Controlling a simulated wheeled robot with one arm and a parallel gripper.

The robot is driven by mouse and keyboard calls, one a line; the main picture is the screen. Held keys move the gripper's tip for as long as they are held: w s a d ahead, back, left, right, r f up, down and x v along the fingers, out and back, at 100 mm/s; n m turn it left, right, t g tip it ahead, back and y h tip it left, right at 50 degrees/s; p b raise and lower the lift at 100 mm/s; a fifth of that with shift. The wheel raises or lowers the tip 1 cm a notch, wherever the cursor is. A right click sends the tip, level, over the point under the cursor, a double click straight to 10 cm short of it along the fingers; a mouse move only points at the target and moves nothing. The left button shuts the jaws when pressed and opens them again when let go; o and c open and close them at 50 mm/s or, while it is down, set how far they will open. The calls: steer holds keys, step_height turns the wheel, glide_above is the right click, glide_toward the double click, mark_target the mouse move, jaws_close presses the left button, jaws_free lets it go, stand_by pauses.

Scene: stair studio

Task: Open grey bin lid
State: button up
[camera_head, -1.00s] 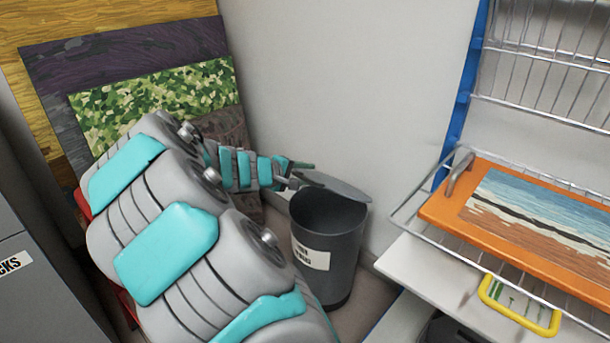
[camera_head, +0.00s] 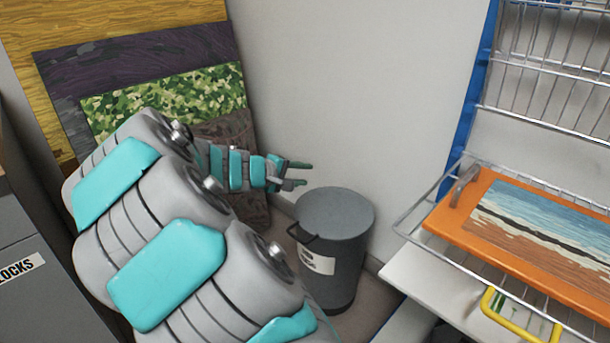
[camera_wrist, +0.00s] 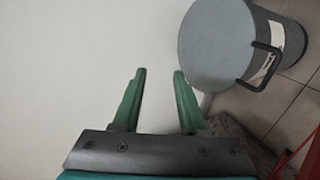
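The grey bin (camera_head: 338,268) stands upright in the corner by the wall, with a white label on its front. Its grey lid (camera_head: 335,212) lies flat on top and covers the opening. A dark handle (camera_head: 303,233) sticks out at the lid's left front edge. The bin lid (camera_wrist: 215,45) also shows at the upper right in the wrist view, with the handle (camera_wrist: 267,68) on its right. My gripper (camera_head: 306,175) is open and empty, just left of and above the lid. In the wrist view, the green fingers of my gripper (camera_wrist: 159,75) are apart with only wall between them.
An orange-framed picture (camera_head: 530,235) lies on a wire rack (camera_head: 415,215) to the right, above a white shelf (camera_head: 420,275). Painted boards (camera_head: 165,100) lean against the wall behind my arm. A grey cabinet (camera_head: 40,290) stands at the left.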

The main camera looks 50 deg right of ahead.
steer(key=shift+w+a+r+p, duration=0.15)
steer(key=shift+a+r+p, duration=0.4)
steer(key=shift+a+r, duration=0.8)
